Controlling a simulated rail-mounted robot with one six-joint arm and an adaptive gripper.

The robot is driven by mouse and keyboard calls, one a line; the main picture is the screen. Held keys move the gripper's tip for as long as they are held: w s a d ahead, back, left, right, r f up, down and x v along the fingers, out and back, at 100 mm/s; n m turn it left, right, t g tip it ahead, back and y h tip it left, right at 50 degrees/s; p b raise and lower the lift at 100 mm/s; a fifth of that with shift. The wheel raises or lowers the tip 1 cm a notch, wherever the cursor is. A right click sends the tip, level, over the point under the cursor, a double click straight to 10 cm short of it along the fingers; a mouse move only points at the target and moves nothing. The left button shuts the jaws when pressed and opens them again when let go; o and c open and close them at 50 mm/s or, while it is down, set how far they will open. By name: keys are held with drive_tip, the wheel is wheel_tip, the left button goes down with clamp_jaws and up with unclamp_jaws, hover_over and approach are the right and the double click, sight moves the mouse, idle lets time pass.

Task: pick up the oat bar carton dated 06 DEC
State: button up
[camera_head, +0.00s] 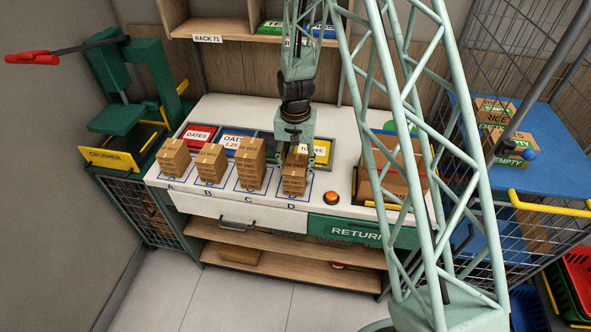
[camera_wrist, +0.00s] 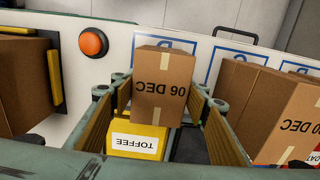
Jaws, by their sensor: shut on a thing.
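A brown carton (camera_head: 294,182) is at spot D on the white counter, under my gripper (camera_head: 296,152). In the wrist view this carton (camera_wrist: 163,68) shows the print 06 DEC upside down. My gripper's fingers (camera_wrist: 158,112) stand on either side of it, shut on it. I cannot tell whether its base touches the counter. Similar cartons stand at A (camera_head: 173,158), B (camera_head: 211,163) and C (camera_head: 249,163). The nearest neighbour (camera_wrist: 272,112) in the wrist view also shows a DEC print; its full date is not clear to me.
A yellow TOFFEE bin (camera_head: 321,152) lies behind D, beside DATES (camera_head: 199,137) and OATS (camera_head: 238,142) bins. An orange button (camera_head: 331,198) is right of D. Another box (camera_head: 398,165) stands further right behind my lattice column. A green crusher (camera_head: 118,100) is at left.

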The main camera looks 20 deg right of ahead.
sight(296, 164)
drive_tip(key=shift+r, duration=0.15)
drive_tip(key=shift+r+b, duration=0.3)
drive_tip(key=shift+r, duration=1.35)
drive_tip(key=s+a+r+b, duration=0.1)
drive_tip(key=s+b, duration=0.1)
drive_tip(key=s, duration=1.4)
drive_tip(key=shift+a+r+b, duration=0.15)
drive_tip(key=shift+b, duration=0.15)
drive_tip(key=shift+w, duration=0.15)
